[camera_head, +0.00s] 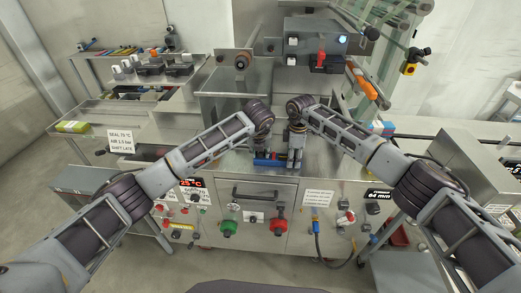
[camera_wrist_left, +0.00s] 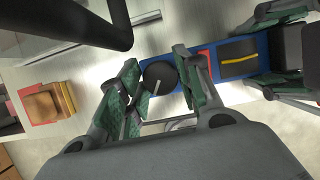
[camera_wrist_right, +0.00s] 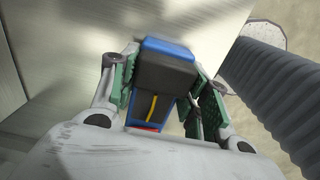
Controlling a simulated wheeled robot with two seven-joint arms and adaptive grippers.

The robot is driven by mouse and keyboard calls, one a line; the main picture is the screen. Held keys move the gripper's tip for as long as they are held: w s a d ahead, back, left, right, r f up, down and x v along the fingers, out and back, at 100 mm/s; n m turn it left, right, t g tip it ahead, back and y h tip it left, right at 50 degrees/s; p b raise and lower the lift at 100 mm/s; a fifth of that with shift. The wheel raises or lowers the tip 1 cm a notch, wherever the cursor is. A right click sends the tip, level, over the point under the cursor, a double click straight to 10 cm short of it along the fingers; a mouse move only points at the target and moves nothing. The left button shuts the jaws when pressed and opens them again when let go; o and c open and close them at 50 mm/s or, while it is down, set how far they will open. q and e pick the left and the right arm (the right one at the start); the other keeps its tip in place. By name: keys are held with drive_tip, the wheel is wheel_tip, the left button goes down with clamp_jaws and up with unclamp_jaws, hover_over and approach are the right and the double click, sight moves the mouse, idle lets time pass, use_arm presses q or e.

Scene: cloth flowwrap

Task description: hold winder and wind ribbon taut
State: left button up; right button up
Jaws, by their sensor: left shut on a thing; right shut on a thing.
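A blue holder, apparently the winder, lies on the steel machine top between my grippers (camera_head: 268,160). The left wrist view shows its blue body (camera_wrist_left: 222,50) with a red patch, a black part bearing a yellow strip, and a round black disc (camera_wrist_left: 160,76) with a pale bar. My left gripper (camera_wrist_left: 162,84) is shut around the disc end. My right gripper (camera_wrist_right: 165,85) is shut on the black block (camera_wrist_right: 165,68) at the other end; it also shows in the head view (camera_head: 295,155). I cannot make out a separate ribbon; the yellow strip (camera_wrist_right: 153,106) may be it.
The machine front (camera_head: 245,220) carries a green knob (camera_head: 229,228), a red knob (camera_head: 278,227) and a handle. A control box (camera_head: 315,42) stands behind. The left wrist view shows a stack of tan and red pieces (camera_wrist_left: 45,103). A side shelf (camera_head: 135,70) holds tools.

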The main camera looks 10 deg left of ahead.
use_arm(q)
drive_tip(key=shift+c, duration=0.8)
drive_tip(key=shift+m, duration=0.3)
drive_tip(key=shift+m+h, duration=0.8)
drive_tip(key=shift+m, duration=1)
drive_tip(key=shift+a, duration=0.1)
drive_tip(key=o, duration=1)
drive_tip(key=shift+o, duration=0.2)
drive_tip(key=shift+r, duration=0.15)
drive_tip(key=v, duration=1.1)
drive_tip(key=shift+r, duration=0.4)
